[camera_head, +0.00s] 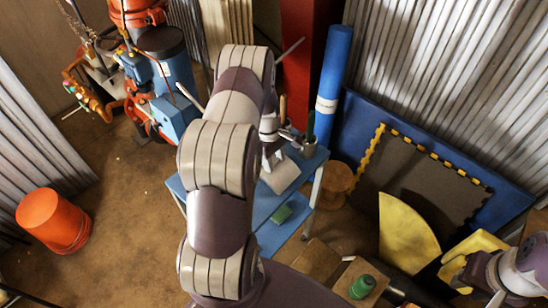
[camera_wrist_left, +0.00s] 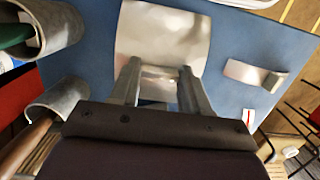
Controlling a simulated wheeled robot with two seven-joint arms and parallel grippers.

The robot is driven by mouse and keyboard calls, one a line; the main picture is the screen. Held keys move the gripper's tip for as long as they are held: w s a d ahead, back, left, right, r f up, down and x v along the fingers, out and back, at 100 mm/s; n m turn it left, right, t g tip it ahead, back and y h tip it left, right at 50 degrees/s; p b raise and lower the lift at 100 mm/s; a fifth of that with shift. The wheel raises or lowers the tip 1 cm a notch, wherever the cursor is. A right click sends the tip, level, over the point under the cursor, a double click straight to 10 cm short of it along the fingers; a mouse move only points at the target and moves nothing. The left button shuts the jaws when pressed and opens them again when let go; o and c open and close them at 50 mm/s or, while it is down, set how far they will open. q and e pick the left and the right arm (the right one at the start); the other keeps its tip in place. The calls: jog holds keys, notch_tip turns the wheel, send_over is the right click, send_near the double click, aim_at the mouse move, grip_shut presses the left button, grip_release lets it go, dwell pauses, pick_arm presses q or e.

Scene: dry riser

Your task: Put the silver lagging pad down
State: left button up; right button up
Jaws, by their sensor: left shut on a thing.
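The silver lagging pad (camera_head: 281,178) is a pale, slightly curved sheet over the blue table. It also shows in the left wrist view (camera_wrist_left: 162,30), straight ahead of the fingers. My left gripper (camera_wrist_left: 158,82) is shut on its near edge. In the head view my left arm hides most of this gripper and part of the table. I cannot tell whether the pad's underside touches the table top. My right gripper (camera_head: 496,297) is at the lower right corner, partly cut off, and its fingers are unclear.
The blue table (camera_head: 275,240) carries a green block (camera_head: 291,208). In the left wrist view, a smaller curved silver piece (camera_wrist_left: 254,76) lies right of the pad, and grey cylinders (camera_wrist_left: 62,98) stand left.

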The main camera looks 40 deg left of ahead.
pick_arm(q)
jog(key=shift+f, duration=0.15)
jog(key=o, duration=1)
jog(key=shift+r, duration=0.55)
notch_tip(320, 180, up, 11)
jog(key=a+b, duration=0.1)
jog(key=b, duration=0.1)
jog(key=s+d+r+m, duration=0.2)
jog(key=s+d+m, duration=0.4)
jog(key=d+m, duration=0.2)
jog(key=s+d+r+m+t+y, duration=0.1)
jog(key=s+d+r+m, duration=0.2)
jog(key=s+d+m, duration=0.3)
jog(key=d+m, duration=0.3)
jog(key=d, duration=0.1)
jog(key=shift+s+d+r+t+y, duration=0.15)
jog(key=shift+s+d+t+y, duration=0.05)
jog(key=shift+s+t+y, duration=0.1)
